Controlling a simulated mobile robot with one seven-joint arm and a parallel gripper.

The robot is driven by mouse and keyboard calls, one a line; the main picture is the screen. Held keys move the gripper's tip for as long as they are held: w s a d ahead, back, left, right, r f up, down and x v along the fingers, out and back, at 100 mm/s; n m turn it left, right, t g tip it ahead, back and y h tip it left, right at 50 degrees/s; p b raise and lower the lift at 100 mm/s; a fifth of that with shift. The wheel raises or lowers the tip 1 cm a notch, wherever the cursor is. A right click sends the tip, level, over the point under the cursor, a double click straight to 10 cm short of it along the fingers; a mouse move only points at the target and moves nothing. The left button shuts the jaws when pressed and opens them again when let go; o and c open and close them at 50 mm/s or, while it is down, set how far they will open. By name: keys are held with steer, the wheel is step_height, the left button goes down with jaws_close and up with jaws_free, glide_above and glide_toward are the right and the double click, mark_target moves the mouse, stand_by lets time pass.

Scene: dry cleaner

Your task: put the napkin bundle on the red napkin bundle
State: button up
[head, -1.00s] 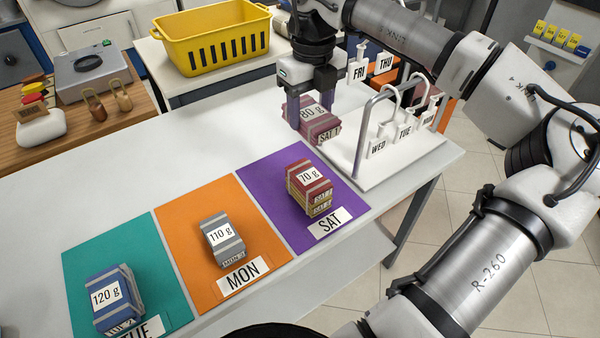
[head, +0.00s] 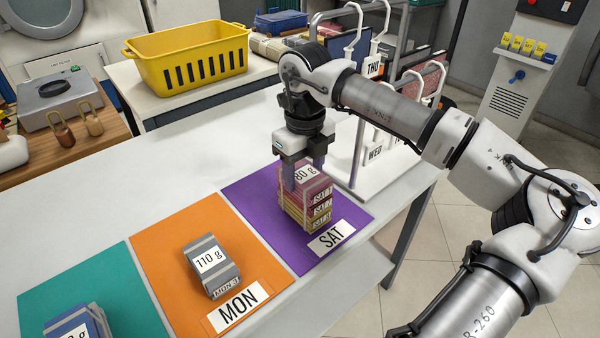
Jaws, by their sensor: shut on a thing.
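My gripper (head: 304,178) is shut on a dark red napkin bundle (head: 320,189) marked 80 g, with one finger on each side of it. The held bundle is level, right over the red napkin bundle (head: 306,219) on the purple SAT mat (head: 253,204). The stack below shows more than one layer with SAT labels on its front. No gap shows between the held bundle and the stack, but I cannot tell whether it rests there. The stack's top is hidden.
A grey 110 g bundle (head: 212,265) lies on the orange MON mat (head: 150,254). A blue bundle (head: 77,325) sits on the teal mat (head: 50,285). The table's far left is clear.

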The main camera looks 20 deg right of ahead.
mark_target(305, 173)
steer(key=o, duration=1)
steer(key=shift+f, duration=0.1)
step_height(305, 173, up, 12)
steer(key=b, duration=0.1)
steer(key=shift+r, duration=0.2)
